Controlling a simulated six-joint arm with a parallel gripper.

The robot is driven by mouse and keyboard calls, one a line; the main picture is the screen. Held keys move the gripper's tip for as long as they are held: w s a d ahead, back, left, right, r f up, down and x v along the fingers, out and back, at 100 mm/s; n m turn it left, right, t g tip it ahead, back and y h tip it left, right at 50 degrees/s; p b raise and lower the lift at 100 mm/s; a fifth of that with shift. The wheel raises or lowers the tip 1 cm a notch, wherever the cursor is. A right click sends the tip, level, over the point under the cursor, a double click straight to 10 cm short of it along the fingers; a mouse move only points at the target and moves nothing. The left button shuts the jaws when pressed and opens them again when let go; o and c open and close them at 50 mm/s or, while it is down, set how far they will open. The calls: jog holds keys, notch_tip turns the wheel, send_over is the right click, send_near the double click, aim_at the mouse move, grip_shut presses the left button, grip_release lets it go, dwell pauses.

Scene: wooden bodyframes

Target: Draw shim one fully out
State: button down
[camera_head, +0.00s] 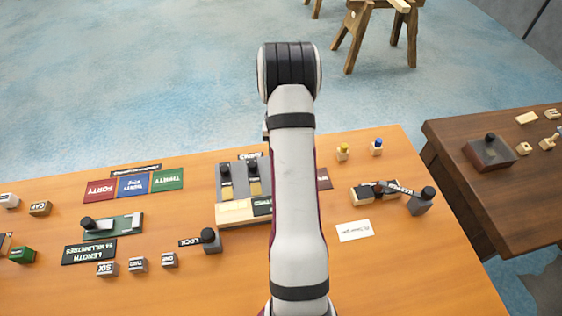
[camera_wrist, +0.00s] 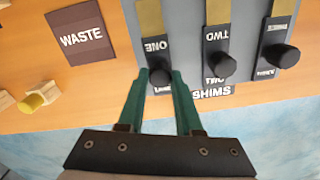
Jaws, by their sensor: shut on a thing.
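In the wrist view my gripper (camera_wrist: 160,78) has its green fingers shut on the dark knob of shim one (camera_wrist: 156,45), at the end of its black "ONE" label. A brass strip runs up from that label, in the grey shim rack (camera_wrist: 183,40). Shim two (camera_wrist: 215,40) and shim three (camera_wrist: 276,35) lie beside it to the right, each with a black knob. In the head view two knobbed shims show in the rack (camera_head: 238,195); shim one and my gripper are hidden behind my arm.
The dark red "WASTE" plate (camera_wrist: 82,35) lies left of the rack in the wrist view. A yellow-topped peg (camera_wrist: 35,100) is near it. The "SHIMS" sign (camera_wrist: 212,92) is close to the rack's edge. In the head view a knobbed lock block (camera_head: 210,240) stands left of my arm.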

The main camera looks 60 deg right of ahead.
jog(key=shift+w+d, duration=0.15)
jog(key=shift+d, duration=0.05)
jog(key=c, duration=0.6)
grip_release()
jog(key=shift+a, duration=0.1)
jog(key=shift+r, duration=0.1)
notch_tip(320, 180, up, 16)
jog(key=shift+f, duration=0.15)
